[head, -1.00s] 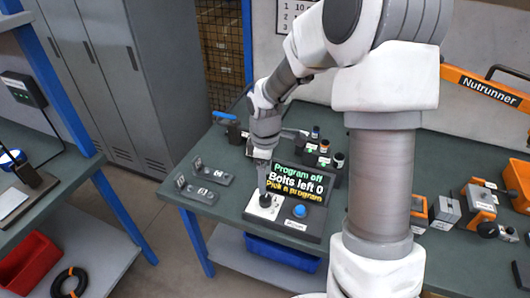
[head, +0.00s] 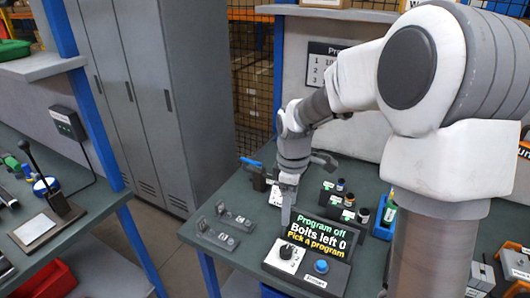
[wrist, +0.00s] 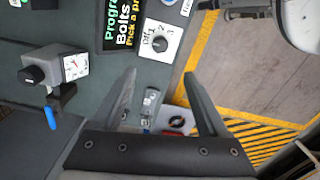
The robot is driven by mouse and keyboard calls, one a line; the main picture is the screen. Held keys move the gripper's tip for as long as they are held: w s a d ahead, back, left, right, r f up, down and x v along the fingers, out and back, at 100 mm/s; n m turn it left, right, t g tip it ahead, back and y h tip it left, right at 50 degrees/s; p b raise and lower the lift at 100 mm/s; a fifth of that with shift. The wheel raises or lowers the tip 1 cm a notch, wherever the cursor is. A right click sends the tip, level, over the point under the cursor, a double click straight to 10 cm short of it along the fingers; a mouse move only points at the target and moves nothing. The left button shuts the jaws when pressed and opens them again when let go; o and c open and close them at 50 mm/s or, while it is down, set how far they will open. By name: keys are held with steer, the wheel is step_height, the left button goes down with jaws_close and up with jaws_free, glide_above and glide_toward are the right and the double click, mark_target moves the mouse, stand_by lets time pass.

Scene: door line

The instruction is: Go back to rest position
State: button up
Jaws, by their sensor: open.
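My gripper (head: 287,205) is above the bench near the controller in the head view. In the wrist view my gripper (wrist: 165,100) has its two fingers spread apart with nothing between them. The controller (head: 306,269) has a black dial on a white plate, a blue button and a screen (head: 318,240) reading "Program off, Bolts left 0, Pick a program". The dial (head: 286,251) sits just below the fingertips and looks apart from them. The dial (wrist: 159,44) also shows in the wrist view, ahead of the fingers.
Two grey brackets (head: 217,234) lie on the bench left of the controller. Several small bottles (head: 348,201) stand behind it. Grey lockers (head: 150,95) stand at the back left. A second bench (head: 75,235) is on the left, with open floor between the benches.

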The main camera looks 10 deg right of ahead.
steer(key=s+r+m+t, duration=0.2)
steer(key=s+r+m, duration=0.4)
steer(key=s, duration=0.4)
steer(key=s+r+m+t, duration=0.3)
steer(key=s+r+m, duration=0.3)
steer(key=s+r, duration=0.2)
steer(key=shift+s+m+t, duration=0.3)
steer(key=shift+s+m, duration=0.1)
steer(key=shift+s, duration=0.75)
steer(key=shift+c, duration=0.4)
